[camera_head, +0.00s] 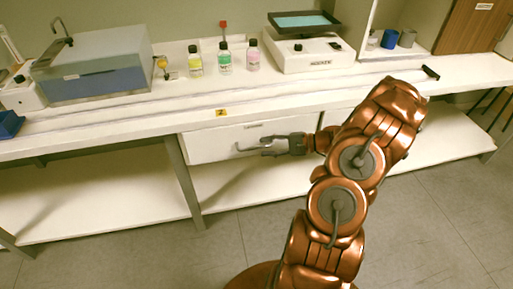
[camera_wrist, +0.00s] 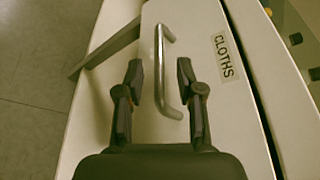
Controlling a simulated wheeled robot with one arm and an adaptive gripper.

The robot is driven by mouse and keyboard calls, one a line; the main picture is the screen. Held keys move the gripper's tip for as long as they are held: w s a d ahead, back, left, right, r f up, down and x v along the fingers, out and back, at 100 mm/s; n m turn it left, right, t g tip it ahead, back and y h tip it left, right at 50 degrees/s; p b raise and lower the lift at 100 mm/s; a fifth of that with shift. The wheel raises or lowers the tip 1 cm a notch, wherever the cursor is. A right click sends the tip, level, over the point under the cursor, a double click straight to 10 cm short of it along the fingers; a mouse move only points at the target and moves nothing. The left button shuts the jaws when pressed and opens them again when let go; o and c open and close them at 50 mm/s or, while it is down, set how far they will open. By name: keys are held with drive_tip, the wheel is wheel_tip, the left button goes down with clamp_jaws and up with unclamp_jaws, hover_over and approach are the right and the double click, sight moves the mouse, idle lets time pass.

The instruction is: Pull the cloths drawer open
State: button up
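The cloths drawer (camera_head: 215,146) is a white front under the bench top and looks shut. In the wrist view its front (camera_wrist: 205,95) carries a "CLOTHS" label (camera_wrist: 224,56). A silver bar handle (camera_wrist: 160,65) stands out from that front. My gripper (camera_wrist: 159,72) is open, with one dark finger on each side of the handle and visible gaps between. In the head view my gripper (camera_head: 262,147) is at the drawer front, and the handle is hard to make out there.
The bench top (camera_head: 300,90) holds bottles (camera_head: 224,57), a grey-blue box unit (camera_head: 95,68) and a white device with a dark tray (camera_head: 305,52). A bench leg (camera_head: 184,180) stands left of the drawer. The lower shelf (camera_head: 100,208) and floor in front are clear.

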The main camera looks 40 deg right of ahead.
sight(261, 147)
drive_tip(key=shift+x, duration=2.05)
clamp_jaws()
